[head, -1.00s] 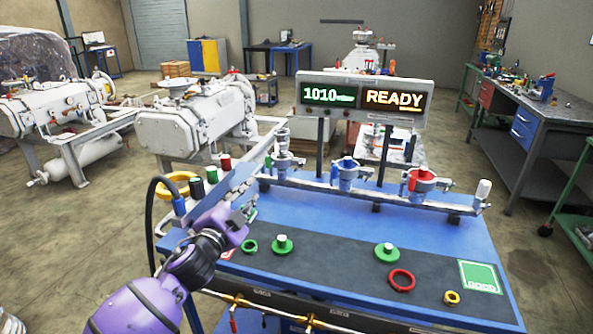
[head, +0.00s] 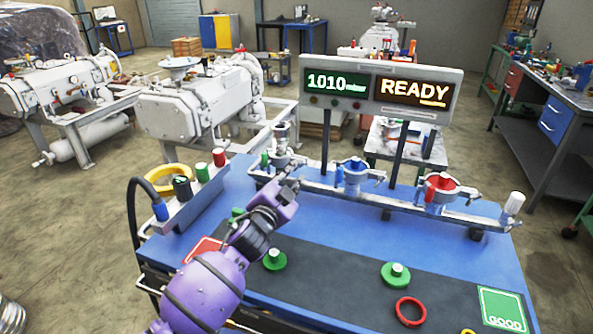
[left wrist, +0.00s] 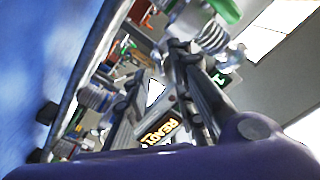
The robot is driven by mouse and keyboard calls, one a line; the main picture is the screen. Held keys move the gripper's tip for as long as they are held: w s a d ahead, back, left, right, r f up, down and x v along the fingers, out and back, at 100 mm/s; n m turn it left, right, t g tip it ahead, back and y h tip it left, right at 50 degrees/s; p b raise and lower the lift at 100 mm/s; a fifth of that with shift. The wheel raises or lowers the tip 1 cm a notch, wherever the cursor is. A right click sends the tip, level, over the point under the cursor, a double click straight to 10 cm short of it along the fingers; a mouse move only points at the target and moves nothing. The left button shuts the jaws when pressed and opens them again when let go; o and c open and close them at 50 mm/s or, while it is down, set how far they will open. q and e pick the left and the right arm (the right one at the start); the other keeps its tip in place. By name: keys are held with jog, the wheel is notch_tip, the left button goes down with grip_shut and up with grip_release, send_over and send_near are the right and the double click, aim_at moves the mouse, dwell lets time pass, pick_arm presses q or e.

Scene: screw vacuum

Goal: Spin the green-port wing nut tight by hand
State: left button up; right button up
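The leftmost port (head: 281,138) on the rail is grey metal, with a small green part (head: 264,159) at its left side that looks like the green wing nut. My left gripper (head: 291,184) is just in front of and below this port in the head view. In the left wrist view its two fingers (left wrist: 155,85) stand apart, with the lit display showing between them and nothing held. A green part (left wrist: 226,10) shows at the top there, beyond the fingers. I cannot tell whether the gripper touches the port. My right gripper is not in view.
The blue-collared port (head: 352,175) and red-collared port (head: 440,188) stand farther right on the rail. The display (head: 380,92) above reads 1010 and READY. Green discs (head: 395,274) and a red ring (head: 410,311) lie on the dark mat. A button box (head: 190,192) stands left.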

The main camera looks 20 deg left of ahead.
aim_at(299, 167)
pick_arm(q)
jog(key=w, duration=0.2)
jog(key=shift+w+f, duration=0.1)
jog(key=shift+w, duration=0.5)
grip_shut()
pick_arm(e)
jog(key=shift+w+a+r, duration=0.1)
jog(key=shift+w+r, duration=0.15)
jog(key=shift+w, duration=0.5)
